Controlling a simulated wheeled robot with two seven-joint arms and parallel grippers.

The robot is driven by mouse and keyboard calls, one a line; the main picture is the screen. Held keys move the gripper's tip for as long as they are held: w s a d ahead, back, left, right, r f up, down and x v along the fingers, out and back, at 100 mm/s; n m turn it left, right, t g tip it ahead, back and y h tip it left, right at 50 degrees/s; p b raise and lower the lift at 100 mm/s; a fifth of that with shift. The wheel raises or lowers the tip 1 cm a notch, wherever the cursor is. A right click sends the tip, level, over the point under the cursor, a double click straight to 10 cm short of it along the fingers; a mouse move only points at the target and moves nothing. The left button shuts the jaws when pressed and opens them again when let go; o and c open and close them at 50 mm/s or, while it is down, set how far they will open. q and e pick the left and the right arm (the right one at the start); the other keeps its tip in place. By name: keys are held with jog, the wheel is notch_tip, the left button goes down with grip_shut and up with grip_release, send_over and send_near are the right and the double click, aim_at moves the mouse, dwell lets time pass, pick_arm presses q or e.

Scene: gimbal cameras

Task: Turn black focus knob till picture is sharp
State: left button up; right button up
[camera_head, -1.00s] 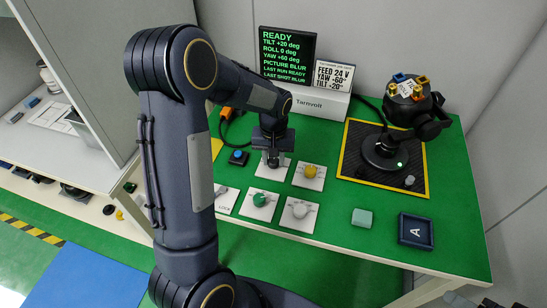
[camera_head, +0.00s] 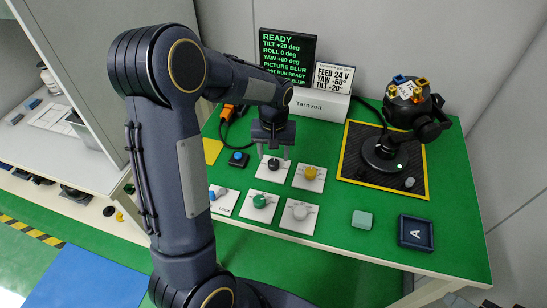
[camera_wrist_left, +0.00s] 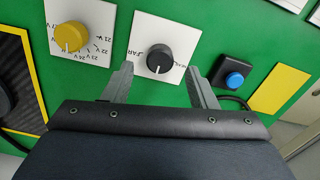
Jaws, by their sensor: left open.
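The black focus knob (camera_head: 273,164) stands on a white plate in the head view. In the left wrist view the knob (camera_wrist_left: 159,59) has a white pointer line, and its plate is lettered "FAR" on one side and partly readable on the other. My left gripper (camera_head: 272,154) is open above the knob. In the wrist view its two fingers (camera_wrist_left: 162,84) are spread wide, one each side of the knob's near edge, apart from it. The display (camera_head: 287,57) reads READY, tilt +20, roll 0, yaw +60, PICTURE BLUR. My right gripper is out of view.
A yellow knob (camera_head: 310,173), a green knob (camera_head: 261,201) and a white knob (camera_head: 300,211) stand close by. A blue button (camera_head: 238,157) is left of the black knob. The camera gimbal (camera_head: 383,151) stands on a yellow-edged mat, right. A tray marked A (camera_head: 416,232) sits front right.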

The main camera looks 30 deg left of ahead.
aim_at(273, 162)
pick_arm(q)
notch_tip(273, 162, up, 4)
jog(key=shift+r, duration=0.2)
jog(key=shift+r, duration=0.1)
dwell(1.6)
